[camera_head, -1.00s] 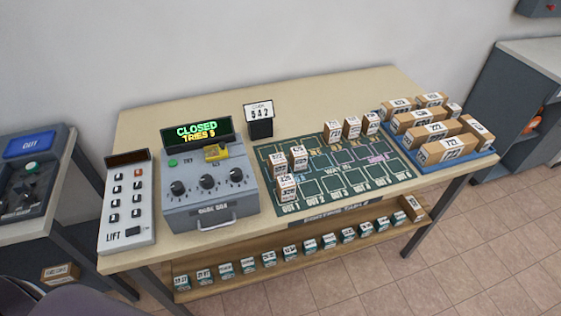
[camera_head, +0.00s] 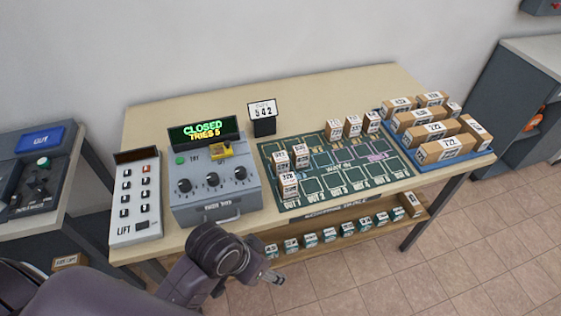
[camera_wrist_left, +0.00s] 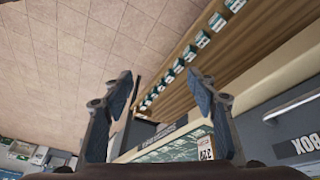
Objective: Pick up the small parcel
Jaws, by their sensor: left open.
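Several small brown parcels with white number labels stand on the green mat (camera_head: 330,190). Three are at its left, including a front one (camera_head: 288,186), and three are along its back edge, including one at the back right (camera_head: 371,122). I cannot tell which one the task means. My left gripper (camera_head: 272,279) is in front of the table's edge, low and apart from every parcel. In the left wrist view its two fingers (camera_wrist_left: 163,98) are spread with nothing between them. A labelled parcel (camera_wrist_left: 205,148) shows beyond the right finger there. My right gripper is not in view.
A blue tray (camera_head: 452,163) at the right holds larger parcels. A grey dial box (camera_head: 214,195) reading CLOSED, a keypad panel (camera_head: 136,200) and a number sign (camera_head: 263,117) stand on the left half. A lower shelf (camera_head: 345,240) holds small green-and-white boxes.

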